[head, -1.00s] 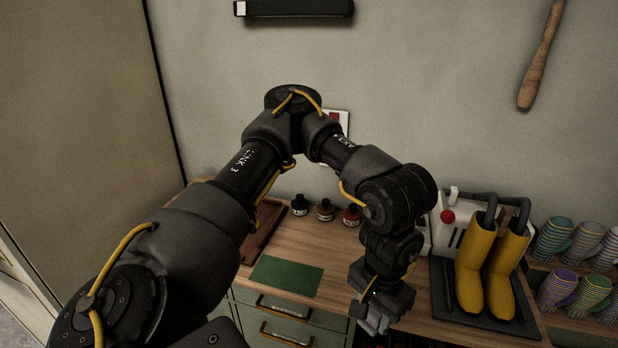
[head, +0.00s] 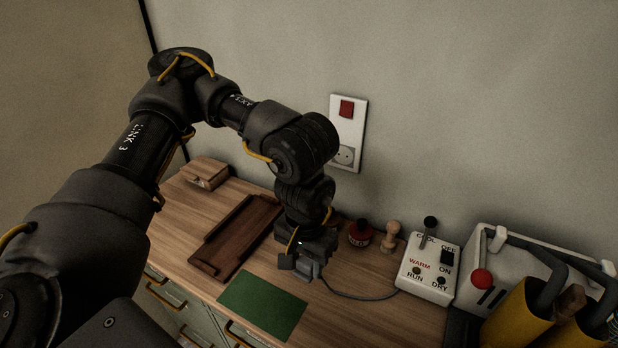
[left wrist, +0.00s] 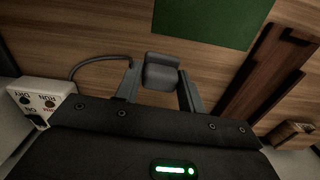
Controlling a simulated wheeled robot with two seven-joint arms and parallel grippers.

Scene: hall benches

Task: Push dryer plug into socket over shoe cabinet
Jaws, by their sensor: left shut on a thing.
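My left gripper (head: 302,266) is shut on the grey dryer plug (left wrist: 162,73), held between its two fingers above the wooden top of the shoe cabinet (head: 190,215). The gripper also shows in the left wrist view (left wrist: 160,84). A dark cable (head: 350,297) runs from near the gripper to the white dryer control box (head: 428,270). The socket (head: 344,156) is the round outlet low on a white wall plate, below a red switch (head: 347,108). The plug is apart from it, lower and to the left. The plug's pins cannot be made out. My right gripper is out of view.
A green mat (head: 262,305) and a dark wooden tray (head: 235,238) lie on the cabinet top, with a wooden block (head: 206,173) behind. The dryer with yellow boots (head: 510,318) is at right.

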